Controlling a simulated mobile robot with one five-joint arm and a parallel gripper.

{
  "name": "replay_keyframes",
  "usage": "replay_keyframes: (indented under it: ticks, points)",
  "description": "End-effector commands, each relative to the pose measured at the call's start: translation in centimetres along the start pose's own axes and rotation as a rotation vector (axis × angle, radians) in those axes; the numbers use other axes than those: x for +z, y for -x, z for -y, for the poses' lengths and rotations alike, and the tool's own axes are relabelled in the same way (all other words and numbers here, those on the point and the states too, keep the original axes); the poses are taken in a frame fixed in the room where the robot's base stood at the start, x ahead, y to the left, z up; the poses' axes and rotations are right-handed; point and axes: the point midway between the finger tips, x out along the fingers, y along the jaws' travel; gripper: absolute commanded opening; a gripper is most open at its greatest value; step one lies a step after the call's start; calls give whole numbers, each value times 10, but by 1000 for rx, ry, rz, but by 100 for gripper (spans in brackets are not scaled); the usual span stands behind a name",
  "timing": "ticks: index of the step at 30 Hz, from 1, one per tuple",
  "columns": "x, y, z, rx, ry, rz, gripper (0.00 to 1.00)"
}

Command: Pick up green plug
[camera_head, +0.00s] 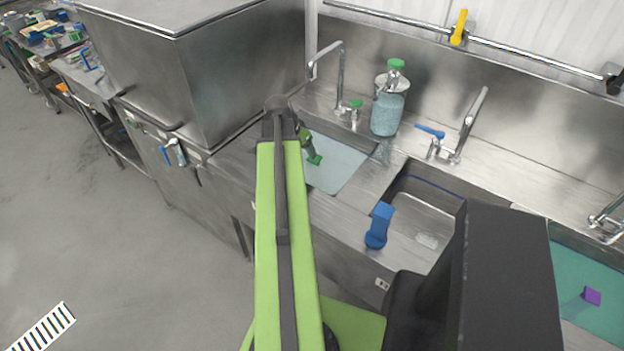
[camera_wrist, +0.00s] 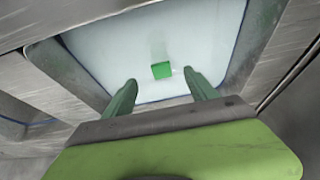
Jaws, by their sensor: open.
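The green plug (camera_wrist: 161,70) shows in the wrist view as a small green block in the light-blue basin (camera_wrist: 110,47), a little beyond my fingertips and roughly midway between them. In the head view a green piece (camera_head: 315,159) shows at the near part of the left basin (camera_head: 350,180), right by my gripper. My gripper (camera_wrist: 160,78) is open and empty, with its two green fingers spread apart. In the head view the gripper (camera_head: 309,146) is partly hidden behind my arm.
A purple block (camera_head: 592,296) lies in the teal right basin (camera_head: 570,262). A jar with a green lid (camera_head: 388,108) and faucets (camera_head: 462,128) stand behind the sinks. A large steel box (camera_head: 215,70) is at left.

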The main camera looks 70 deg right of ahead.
Motion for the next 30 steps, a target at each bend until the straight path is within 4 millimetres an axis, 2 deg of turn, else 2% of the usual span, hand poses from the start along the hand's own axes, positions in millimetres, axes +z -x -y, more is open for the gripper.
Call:
replay_keyframes:
  ticks: [4, 8, 18, 21, 28, 30]
  points:
    - [0, -4, 0, 0, -2, -1, 66]
    - [2, -23, 0, 0, -1, 0, 66]
    - [4, -102, 2, -1, 1, 0, 66]
    - [4, -120, 2, -1, 2, 1, 66]
    - [1, -124, 1, -2, 3, 1, 66]
    - [1, -131, 2, -2, 3, 1, 66]
